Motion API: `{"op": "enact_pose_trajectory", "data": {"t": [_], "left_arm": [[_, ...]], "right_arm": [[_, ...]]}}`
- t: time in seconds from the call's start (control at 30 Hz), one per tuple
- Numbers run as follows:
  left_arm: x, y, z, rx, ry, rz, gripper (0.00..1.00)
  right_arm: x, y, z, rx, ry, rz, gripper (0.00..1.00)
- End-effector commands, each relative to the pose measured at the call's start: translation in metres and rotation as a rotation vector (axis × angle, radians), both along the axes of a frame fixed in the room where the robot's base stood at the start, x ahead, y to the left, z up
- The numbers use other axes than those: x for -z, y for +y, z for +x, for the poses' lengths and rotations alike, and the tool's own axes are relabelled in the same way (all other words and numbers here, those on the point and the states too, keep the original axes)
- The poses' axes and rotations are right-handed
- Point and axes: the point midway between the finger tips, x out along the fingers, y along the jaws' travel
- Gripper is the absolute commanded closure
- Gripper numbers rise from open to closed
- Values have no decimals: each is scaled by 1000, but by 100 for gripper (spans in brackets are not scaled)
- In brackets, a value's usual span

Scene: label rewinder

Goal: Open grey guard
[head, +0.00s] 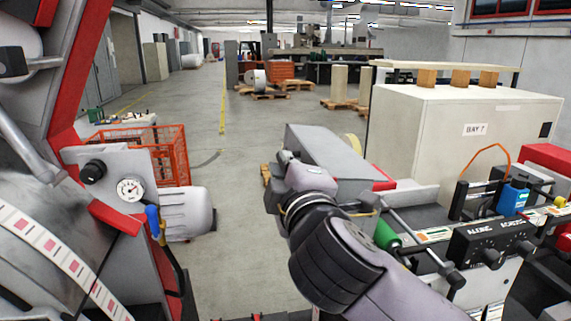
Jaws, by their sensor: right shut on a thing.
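The grey guard (335,152) is a long grey box-like cover at the middle right, at the far left end of the machine bench. It looks raised and slanted. My right arm reaches up from the lower right, and its gripper (284,172) is shut on the near left edge of the guard. The fingertips are small and partly hidden by the wrist, so the exact grip point is not clear. My left gripper is not in view.
A bench with a control box (492,243), a green-ended roller (386,235) and a blue part (512,199) lies right of my arm. A beige cabinet (455,135) stands behind. A red machine with a gauge (131,188) is at left. The floor between is free.

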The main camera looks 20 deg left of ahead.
Motion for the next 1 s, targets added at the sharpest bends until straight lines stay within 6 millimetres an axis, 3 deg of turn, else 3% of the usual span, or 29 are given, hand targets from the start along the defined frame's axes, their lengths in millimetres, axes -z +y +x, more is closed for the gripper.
{"op": "enact_pose_trajectory", "data": {"t": [0.23,0.67,0.7,1.0], "left_arm": [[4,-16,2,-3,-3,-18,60],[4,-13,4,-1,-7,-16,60],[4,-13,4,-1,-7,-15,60],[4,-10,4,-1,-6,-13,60]], "right_arm": [[6,2,-3,-2,2,4,100],[7,2,-3,-2,3,3,100],[7,2,-3,-1,3,3,87],[8,1,-2,2,5,0,68]]}}
